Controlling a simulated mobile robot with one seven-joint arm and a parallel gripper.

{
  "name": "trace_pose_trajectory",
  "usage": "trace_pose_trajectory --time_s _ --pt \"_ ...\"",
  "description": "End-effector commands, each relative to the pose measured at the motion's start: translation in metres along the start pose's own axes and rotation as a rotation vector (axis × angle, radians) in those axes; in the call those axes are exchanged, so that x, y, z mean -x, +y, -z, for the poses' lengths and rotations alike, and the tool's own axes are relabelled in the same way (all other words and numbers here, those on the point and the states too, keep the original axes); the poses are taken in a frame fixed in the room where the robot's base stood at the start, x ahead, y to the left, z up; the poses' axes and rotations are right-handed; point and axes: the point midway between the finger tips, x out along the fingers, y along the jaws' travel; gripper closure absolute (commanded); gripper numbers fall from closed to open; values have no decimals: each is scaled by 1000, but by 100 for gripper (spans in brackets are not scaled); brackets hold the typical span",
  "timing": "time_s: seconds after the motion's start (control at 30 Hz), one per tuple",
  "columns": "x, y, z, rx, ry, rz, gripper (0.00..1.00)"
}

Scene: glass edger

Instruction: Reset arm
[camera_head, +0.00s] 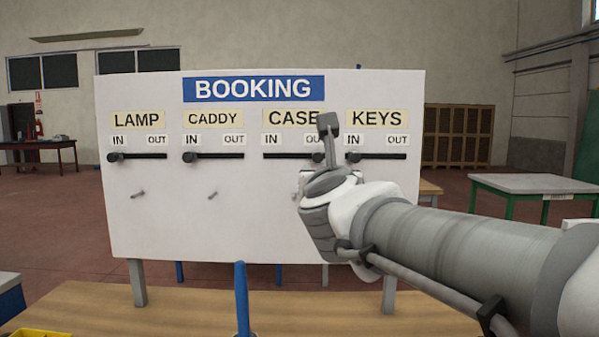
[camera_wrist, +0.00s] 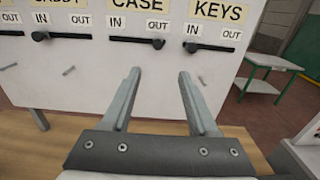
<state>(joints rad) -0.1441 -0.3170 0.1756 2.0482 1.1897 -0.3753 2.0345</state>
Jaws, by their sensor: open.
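My gripper (camera_head: 328,127) is raised in front of the white booking board (camera_head: 240,225), at its CASE column. In the wrist view my gripper (camera_wrist: 158,78) has its two fingers apart with nothing between them, below the CASE slider. I cannot tell exactly how far the fingertips are from the board.
The board stands on legs on a wooden table (camera_head: 80,308). Small pegs (camera_head: 138,193) stick out below the sliders. A blue post (camera_head: 241,300) stands in front. A green-legged table (camera_head: 535,185) is at the right, with open floor around it.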

Motion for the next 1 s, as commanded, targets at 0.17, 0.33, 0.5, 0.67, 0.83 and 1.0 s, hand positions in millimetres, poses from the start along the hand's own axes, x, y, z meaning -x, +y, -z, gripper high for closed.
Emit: trace_pose_trajectory --time_s 0.17,0.33,0.5,0.67,0.83,1.0 --pt "0 0 0 6 0 -2 40" --pt "8 5 -2 201 11 -63 40" --pt "32 14 12 701 36 -221 40" --pt "63 13 43 1218 59 -406 40" --pt "104 -2 86 1740 72 -647 40" --pt "153 -32 132 2204 64 -960 40"
